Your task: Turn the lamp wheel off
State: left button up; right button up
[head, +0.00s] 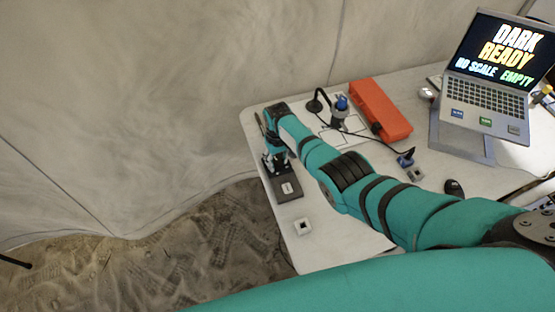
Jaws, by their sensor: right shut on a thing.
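My right arm reaches across the table to its far left corner. My right gripper (273,160) points down at a dark instrument (288,188) with a flat base and a small light square on it. The gripper is shut on a part of this instrument. The fingers and the wrist cover that part, so I cannot make out the lamp wheel itself or tell whether the lamp is lit. My left gripper is not in view.
A blue-topped device (338,112) and a red-orange box (381,110) stand right of my forearm. A laptop (487,97) on a stand reads "DARK READY NO SCALE EMPTY". A small white square piece (303,226) lies near the table's left edge.

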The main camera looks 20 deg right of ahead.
aim_at(277, 161)
jog(key=o, duration=1.2)
jog(key=shift+c, duration=0.2)
jog(key=shift+r, duration=0.1)
notch_tip(277, 161, up, 12)
